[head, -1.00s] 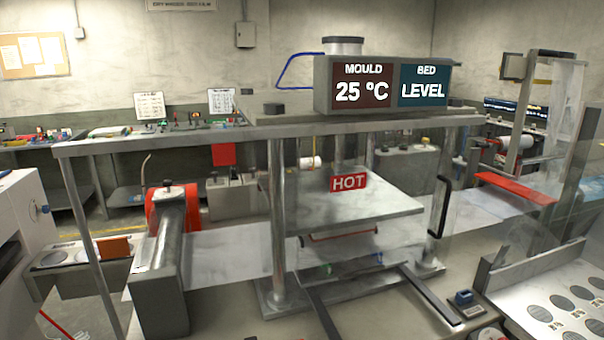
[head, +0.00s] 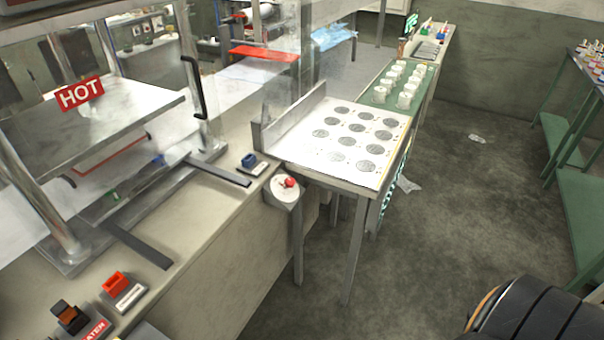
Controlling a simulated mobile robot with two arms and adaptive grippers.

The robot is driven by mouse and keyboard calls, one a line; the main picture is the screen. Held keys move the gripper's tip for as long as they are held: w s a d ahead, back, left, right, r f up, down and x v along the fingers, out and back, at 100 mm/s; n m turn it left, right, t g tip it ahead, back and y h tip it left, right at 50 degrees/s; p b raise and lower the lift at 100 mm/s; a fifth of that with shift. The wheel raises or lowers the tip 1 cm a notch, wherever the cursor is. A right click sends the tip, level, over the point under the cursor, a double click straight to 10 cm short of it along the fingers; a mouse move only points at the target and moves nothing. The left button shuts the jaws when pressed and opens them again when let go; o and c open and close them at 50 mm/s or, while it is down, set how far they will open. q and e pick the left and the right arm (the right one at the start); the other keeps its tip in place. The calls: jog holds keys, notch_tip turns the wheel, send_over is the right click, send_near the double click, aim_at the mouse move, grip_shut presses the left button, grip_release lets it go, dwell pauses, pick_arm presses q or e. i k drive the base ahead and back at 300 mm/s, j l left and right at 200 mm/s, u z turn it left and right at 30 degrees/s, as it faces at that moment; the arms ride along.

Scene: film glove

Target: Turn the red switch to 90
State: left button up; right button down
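A red switch (head: 115,284) with a blocky red knob stands on a small labelled base on the bench at the lower left. Its label is too small to read, and I cannot tell its angle. A black-and-orange switch (head: 69,316) sits just left of it, with a red label beside it. A small blue switch (head: 249,160) is farther back on the bench. A round red button (head: 290,182) sits on a white disc at the bench's right edge. Neither of my grippers is in view.
The press with the HOT sign (head: 80,93) stands at the left behind a clear guard with a black handle (head: 194,88). A table with a sheet of dark discs (head: 397,118) stands right of the bench. The floor (head: 450,200) on the right is mostly open.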

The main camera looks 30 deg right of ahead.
aim_at(289, 182)
jog(key=z, duration=0.95)
